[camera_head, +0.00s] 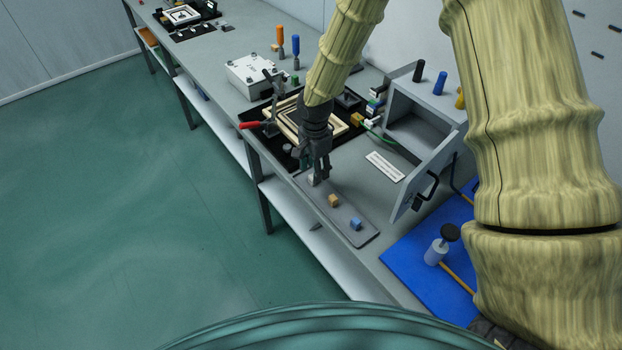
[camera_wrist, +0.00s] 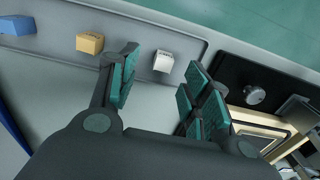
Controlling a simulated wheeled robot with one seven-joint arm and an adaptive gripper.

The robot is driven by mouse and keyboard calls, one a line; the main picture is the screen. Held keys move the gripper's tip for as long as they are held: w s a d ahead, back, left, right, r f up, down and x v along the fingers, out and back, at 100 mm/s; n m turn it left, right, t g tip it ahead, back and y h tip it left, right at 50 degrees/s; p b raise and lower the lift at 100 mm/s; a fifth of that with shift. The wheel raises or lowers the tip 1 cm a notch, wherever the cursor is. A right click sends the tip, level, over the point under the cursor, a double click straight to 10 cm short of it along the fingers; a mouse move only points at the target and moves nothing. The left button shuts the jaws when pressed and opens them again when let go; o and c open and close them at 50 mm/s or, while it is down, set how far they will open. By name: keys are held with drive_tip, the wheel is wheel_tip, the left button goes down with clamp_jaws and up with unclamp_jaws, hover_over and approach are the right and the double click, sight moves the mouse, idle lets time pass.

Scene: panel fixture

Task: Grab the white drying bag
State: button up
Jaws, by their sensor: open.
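The white drying bag (camera_wrist: 163,61) is a small white block with dark print on its top. It rests on a grey tray (camera_wrist: 225,50) between an orange block and the tray's end. My gripper (camera_wrist: 160,78) is open, with one finger on each side of the bag in the wrist view. The bag appears just beyond the fingertips, and I see no contact. In the head view my gripper (camera_head: 319,176) points down over the tray's far end and mostly hides the bag.
An orange block (camera_wrist: 90,43) and a blue block (camera_wrist: 17,26) share the tray. A black fixture with a beige frame (camera_head: 284,124) stands behind the gripper. A grey cabinet with an open door (camera_head: 424,177) stands to the right, beside a blue mat (camera_head: 408,252).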

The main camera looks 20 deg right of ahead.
drive_tip(key=shift+w+f+p, duration=0.15)
drive_tip(key=shift+f+p, duration=0.55)
drive_tip(key=shift+f, duration=1.4)
drive_tip(key=c, duration=0.8)
